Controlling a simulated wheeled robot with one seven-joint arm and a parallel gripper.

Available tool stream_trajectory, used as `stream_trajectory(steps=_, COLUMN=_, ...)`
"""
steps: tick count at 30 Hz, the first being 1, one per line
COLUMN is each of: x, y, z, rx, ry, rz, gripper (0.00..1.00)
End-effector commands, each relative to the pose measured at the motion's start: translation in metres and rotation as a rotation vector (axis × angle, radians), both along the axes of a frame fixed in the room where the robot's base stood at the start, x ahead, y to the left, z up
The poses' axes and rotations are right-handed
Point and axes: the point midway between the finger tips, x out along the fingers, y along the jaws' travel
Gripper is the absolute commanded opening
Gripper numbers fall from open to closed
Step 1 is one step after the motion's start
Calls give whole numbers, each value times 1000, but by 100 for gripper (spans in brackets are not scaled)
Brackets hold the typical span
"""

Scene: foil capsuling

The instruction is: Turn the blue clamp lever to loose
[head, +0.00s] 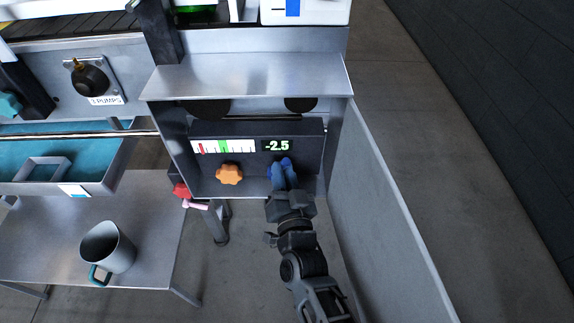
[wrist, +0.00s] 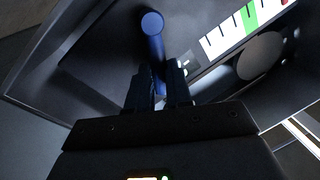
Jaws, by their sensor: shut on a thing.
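The blue clamp lever (head: 287,166) is at the lower right of the dark panel inside the grey metal housing. In the wrist view the lever (wrist: 152,24) shows as a blue bar with a round end, running down between my fingers. My gripper (head: 286,190) reaches up to it from below in the head view. In the wrist view my gripper (wrist: 160,80) is shut on the lever, with one dark finger on each side. The lever's lower part and mount are partly hidden by the fingers, and its loose marking cannot be read.
An orange knob (head: 229,174) sits left of the lever, below a scale (head: 223,147) with a green band and a display (head: 277,146) reading -2.5. A grey side wall (head: 385,215) stands close on the right. A mug (head: 108,248) stands on the left table.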

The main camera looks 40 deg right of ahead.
Motion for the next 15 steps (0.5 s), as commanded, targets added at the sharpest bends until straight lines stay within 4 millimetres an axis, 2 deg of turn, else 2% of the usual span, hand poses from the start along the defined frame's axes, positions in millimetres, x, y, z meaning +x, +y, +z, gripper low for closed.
stream_trajectory(steps=15, x=5, y=9, z=6, rx=-266, ry=201, rz=2, gripper=0)
